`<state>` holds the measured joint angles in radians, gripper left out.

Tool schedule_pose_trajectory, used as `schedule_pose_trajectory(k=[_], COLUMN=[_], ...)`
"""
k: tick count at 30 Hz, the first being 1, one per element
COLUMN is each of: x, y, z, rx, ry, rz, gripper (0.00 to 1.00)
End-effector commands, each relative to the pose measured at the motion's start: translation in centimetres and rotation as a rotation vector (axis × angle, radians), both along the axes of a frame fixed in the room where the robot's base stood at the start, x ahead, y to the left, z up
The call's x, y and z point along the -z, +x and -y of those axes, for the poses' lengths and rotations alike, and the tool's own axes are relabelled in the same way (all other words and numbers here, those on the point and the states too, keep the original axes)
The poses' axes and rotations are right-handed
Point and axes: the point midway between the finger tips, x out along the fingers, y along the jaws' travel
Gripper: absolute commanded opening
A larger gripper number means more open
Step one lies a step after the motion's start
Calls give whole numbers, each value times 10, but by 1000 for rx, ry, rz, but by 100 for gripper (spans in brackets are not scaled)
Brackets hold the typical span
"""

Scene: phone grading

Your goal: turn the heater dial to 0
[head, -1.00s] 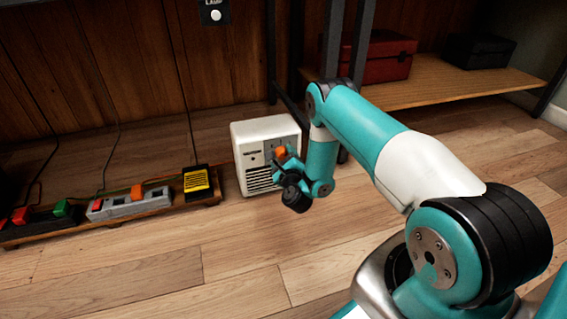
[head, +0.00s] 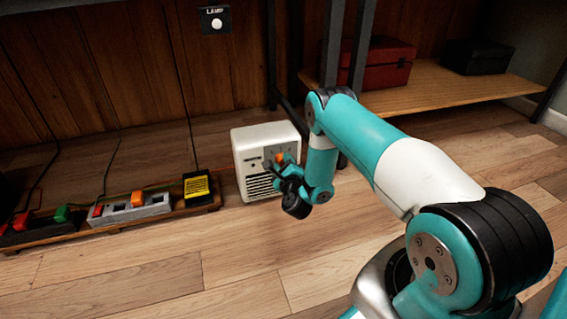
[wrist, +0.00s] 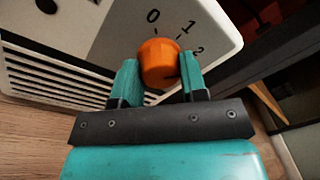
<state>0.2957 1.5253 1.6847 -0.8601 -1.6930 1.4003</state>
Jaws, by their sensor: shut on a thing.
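The white heater (head: 250,141) stands on the floor in front of the wooden wall. Its orange dial (wrist: 159,62) shows in the wrist view and also between my fingers in the head view (head: 281,157). The marks 0, 1 and 2 are printed around the dial: 0 at its upper left, 1 at its upper right, 2 at its right. My gripper (wrist: 159,74) is shut on the dial, one teal finger on each side. I cannot make out a pointer on the dial, so its setting is unclear.
Left of the heater is a wooden strip with a black and yellow adapter (head: 198,185) and a grey power strip (head: 150,206) with plugs and cords. A dark shelf leg stands close to the heater's right. A low shelf (head: 430,89) holds a red box (head: 378,66).

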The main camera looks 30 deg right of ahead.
Motion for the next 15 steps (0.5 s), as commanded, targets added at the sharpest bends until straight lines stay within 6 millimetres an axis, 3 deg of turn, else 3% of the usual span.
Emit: schedule_pose_trajectory(k=[15], x=[-3], y=[-1], z=[1], rx=[2], ry=[-437], rz=[-127], gripper=[16])
